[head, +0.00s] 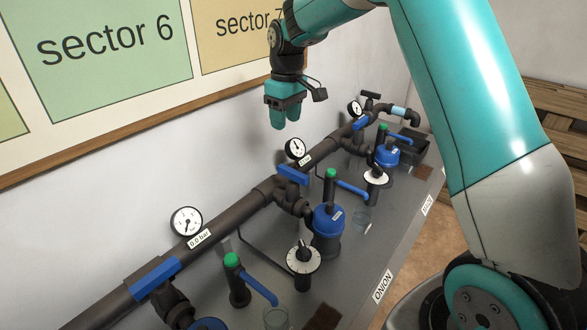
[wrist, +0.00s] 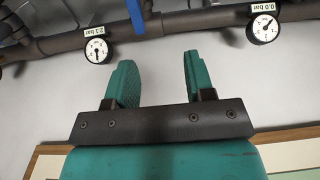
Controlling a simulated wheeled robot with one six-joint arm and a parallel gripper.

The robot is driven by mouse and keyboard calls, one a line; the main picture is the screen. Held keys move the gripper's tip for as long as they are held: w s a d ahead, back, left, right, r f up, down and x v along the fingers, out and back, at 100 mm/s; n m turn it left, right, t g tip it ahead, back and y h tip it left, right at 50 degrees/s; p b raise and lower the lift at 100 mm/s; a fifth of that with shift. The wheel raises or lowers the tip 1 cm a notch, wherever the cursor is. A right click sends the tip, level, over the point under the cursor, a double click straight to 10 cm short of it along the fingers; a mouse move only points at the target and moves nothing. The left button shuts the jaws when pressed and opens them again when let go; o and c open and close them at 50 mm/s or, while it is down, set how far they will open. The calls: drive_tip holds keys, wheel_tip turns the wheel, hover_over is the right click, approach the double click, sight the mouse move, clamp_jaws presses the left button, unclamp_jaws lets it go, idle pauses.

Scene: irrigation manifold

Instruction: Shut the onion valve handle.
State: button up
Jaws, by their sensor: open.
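The onion valve handle (head: 292,174) is a short blue lever on the dark manifold pipe, in line with the ONION label (head: 382,287) in the head view. It lies crosswise to the pipe. My gripper (head: 285,122) hangs above and behind it near the wall, fingers pointing down, apart from the handle. In the wrist view my gripper (wrist: 155,68) is open, with nothing between its two green fingers.
Other blue handles sit on the pipe at the near left (head: 155,278) and far right (head: 361,124), both along the pipe. Gauges stand above the pipe, one reading 0.0 bar (wrist: 263,28), one 2.1 bar (wrist: 98,50). A blue filter (head: 328,225) and dial (head: 303,259) stand in front.

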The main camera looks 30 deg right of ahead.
hover_over(294, 171)
wheel_tip(294, 171, down, 3)
drive_tip(key=shift+m, duration=0.3)
wheel_tip(294, 171, down, 17)
drive_tip(key=p, duration=0.5)
drive_tip(key=shift+a+p, duration=0.1)
drive_tip(key=shift+p, duration=0.25)
drive_tip(key=shift+r, duration=0.1)
clamp_jaws()
